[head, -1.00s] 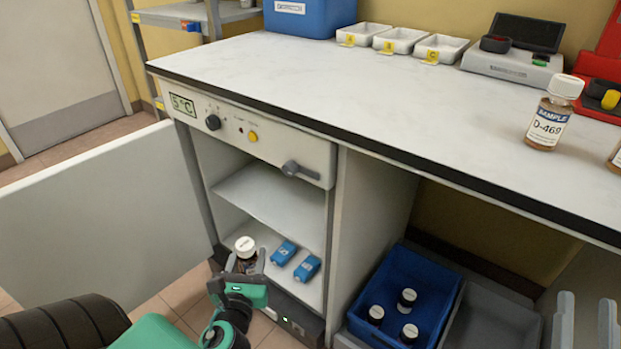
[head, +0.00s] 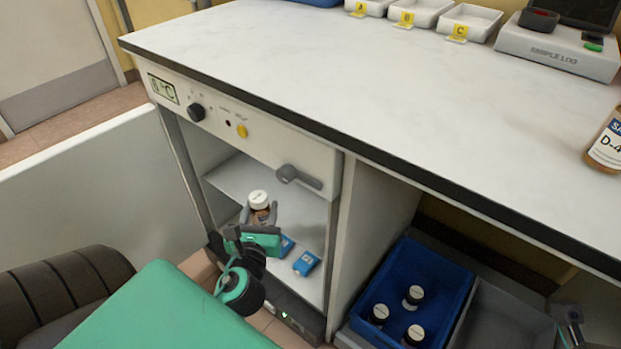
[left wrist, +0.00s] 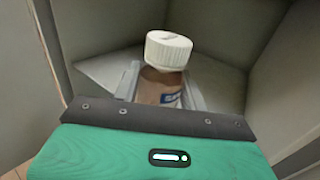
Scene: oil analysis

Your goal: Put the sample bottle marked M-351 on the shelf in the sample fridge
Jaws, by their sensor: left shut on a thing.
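The sample fridge (head: 235,120) stands under the counter with its door (head: 100,200) open to the left. Its inner shelf (head: 285,205) shows above the fridge floor. My left gripper (head: 259,215) is shut on a white-capped brown sample bottle (head: 259,200) and holds it upright at the fridge opening, in front of the shelf in the head view. The bottle (left wrist: 165,75) also shows between the fingers in the left wrist view. Its label is mostly hidden, so its marking cannot be read. My right gripper (head: 570,318) is partly in view at the lower right, its jaws unclear.
Blue packs (head: 306,263) lie on the fridge floor. A blue crate (head: 440,270) with several white-capped bottles stands to the right, beside a grey bin (head: 490,310). The visible part of the shelf looks clear.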

